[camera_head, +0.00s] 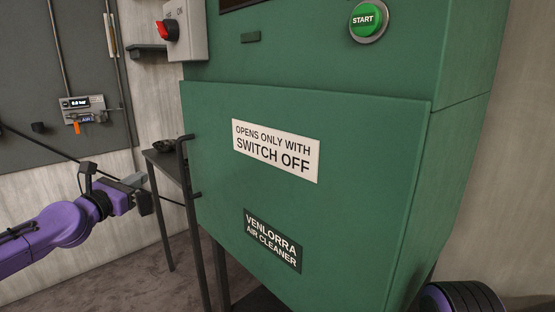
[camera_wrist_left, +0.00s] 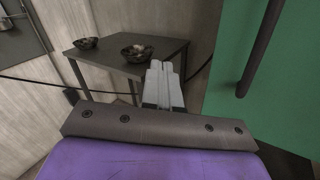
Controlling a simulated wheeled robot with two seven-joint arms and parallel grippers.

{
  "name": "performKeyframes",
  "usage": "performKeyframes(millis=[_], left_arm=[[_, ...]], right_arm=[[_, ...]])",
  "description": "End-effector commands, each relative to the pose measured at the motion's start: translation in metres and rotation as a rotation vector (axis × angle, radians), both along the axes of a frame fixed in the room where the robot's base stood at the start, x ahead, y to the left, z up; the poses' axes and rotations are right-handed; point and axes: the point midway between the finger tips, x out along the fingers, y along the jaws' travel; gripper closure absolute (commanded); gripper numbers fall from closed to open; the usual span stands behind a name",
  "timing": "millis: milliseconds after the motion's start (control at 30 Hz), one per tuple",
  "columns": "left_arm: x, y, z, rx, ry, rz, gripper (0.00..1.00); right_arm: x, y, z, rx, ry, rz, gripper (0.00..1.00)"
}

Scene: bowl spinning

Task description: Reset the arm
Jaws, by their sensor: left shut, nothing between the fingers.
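My purple left arm comes in from the left in the head view. Its gripper (camera_head: 140,187) is in the air left of the green cabinet's door. In the left wrist view the two grey fingers (camera_wrist_left: 161,68) are together with nothing between them. The dark vertical door handle (camera_wrist_left: 262,50) is to their right and apart from them. The handle (camera_head: 188,166) also shows at the door's left edge in the head view. The door (camera_head: 355,190) appears closed. My right gripper is in neither view.
A dark side table (camera_wrist_left: 85,58) holds two bowls (camera_wrist_left: 86,43) (camera_wrist_left: 137,52) behind the fingers. The cabinet has a red switch (camera_head: 166,30) and a green START button (camera_head: 364,19).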

Motion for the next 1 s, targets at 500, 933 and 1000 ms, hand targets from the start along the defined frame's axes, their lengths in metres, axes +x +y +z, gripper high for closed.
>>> performKeyframes(millis=[500, 933, 1000], left_arm=[[-0.031, -0.098, -0.159, 0.780, 0.108, 0.002, 1.00], [-0.249, -0.137, -0.402, 1.723, 0.450, -0.553, 1.00], [-0.298, -0.123, -0.422, 1.857, 0.499, -0.684, 1.00]], right_arm=[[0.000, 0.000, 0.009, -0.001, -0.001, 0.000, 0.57], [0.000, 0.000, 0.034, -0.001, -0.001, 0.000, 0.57], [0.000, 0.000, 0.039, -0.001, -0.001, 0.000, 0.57]])
